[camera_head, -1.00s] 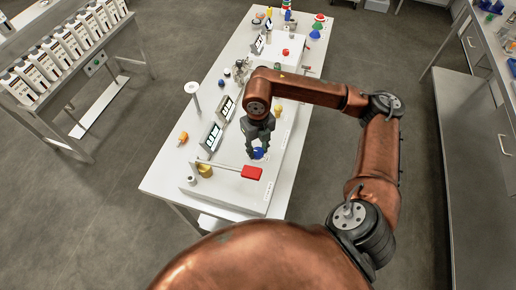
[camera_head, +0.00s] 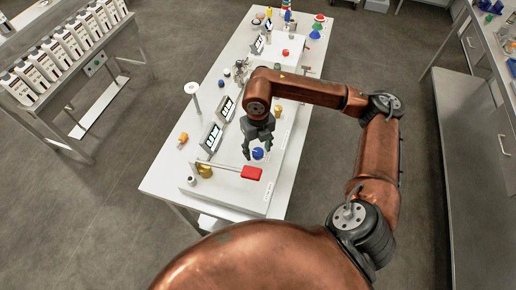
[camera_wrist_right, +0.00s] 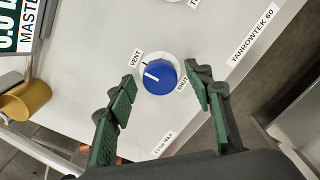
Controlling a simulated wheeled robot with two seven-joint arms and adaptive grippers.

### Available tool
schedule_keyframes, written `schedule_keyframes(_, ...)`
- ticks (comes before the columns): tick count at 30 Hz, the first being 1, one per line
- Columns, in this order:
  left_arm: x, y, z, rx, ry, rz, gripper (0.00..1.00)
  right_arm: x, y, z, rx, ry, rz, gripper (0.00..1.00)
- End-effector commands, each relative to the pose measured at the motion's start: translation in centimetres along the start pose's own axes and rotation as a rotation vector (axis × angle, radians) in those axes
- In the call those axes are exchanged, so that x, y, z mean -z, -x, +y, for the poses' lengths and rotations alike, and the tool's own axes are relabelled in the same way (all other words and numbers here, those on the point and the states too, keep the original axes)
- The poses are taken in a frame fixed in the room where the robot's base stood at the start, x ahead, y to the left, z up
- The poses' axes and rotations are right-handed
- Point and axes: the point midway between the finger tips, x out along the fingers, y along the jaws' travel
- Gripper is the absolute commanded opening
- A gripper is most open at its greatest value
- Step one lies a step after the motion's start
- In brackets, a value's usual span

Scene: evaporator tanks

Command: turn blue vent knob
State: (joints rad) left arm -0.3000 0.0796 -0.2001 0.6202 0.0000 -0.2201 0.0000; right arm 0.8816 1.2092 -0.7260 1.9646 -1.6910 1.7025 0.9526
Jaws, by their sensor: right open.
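The blue vent knob (camera_head: 258,153) sits on the white panel of the table's near unit. In the right wrist view the knob (camera_wrist_right: 158,77) is round with a white pointer line, which points left toward the VENT label (camera_wrist_right: 135,59). The SHUT label (camera_wrist_right: 182,84) is at its lower right. My right gripper (camera_head: 255,146) is at the knob from above, its fingers spread. In the wrist view the green-padded fingers of the gripper (camera_wrist_right: 161,81) stand either side of the knob with gaps, holding nothing. My left gripper is out of view.
A display (camera_head: 211,138) stands left of the knob. Other fittings fill the table behind.

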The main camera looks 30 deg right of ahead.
Motion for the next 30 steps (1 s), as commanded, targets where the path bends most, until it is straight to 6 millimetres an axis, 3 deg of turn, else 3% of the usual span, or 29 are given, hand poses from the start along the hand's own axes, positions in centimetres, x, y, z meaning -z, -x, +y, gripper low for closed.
schedule_keyframes(7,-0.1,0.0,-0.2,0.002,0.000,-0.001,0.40,0.0,1.1,0.0,-0.001,0.001,-0.001,0.47)
schedule_keyframes(21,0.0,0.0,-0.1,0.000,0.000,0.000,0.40,-0.1,10.1,0.0,-0.001,-0.001,-0.004,0.47)
schedule_keyframes(30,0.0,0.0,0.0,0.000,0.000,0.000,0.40,-0.1,12.0,0.0,0.000,-0.001,0.000,0.47)
